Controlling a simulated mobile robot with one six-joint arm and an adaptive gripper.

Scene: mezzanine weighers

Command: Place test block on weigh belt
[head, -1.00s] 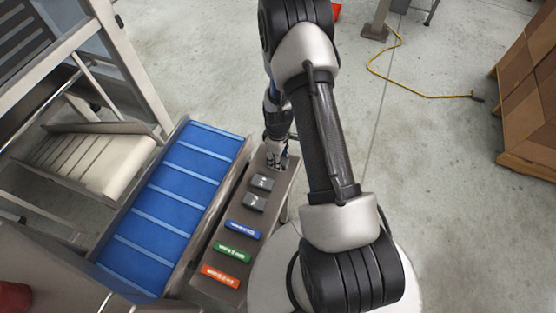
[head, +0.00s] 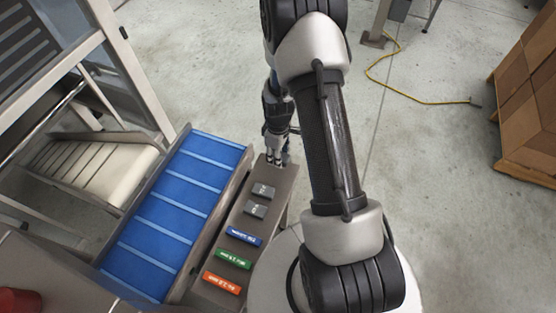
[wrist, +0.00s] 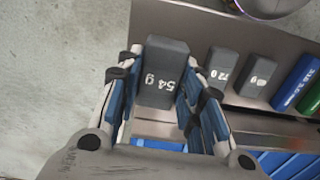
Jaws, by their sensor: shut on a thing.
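My gripper (wrist: 163,85) is shut on a grey block marked "54 g" (wrist: 168,62), with a finger on each side of it. In the head view my gripper (head: 277,156) is at the far end of the narrow shelf (head: 282,185), and the held block is hard to make out there. Two smaller grey blocks (head: 263,190) (head: 255,209) lie on the shelf nearer the camera. The blue weigh belt (head: 170,215) with light cross bars runs beside the shelf on the left, and no block shows on it. Whether the held block clears the shelf is hard to tell.
A blue bar (head: 244,237), a green bar (head: 233,258) and an orange bar (head: 222,283) lie on the near shelf. A metal frame and a pale chute (head: 105,175) stand left of the belt. Wooden crates (head: 530,110) and a yellow cable (head: 410,93) are far right.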

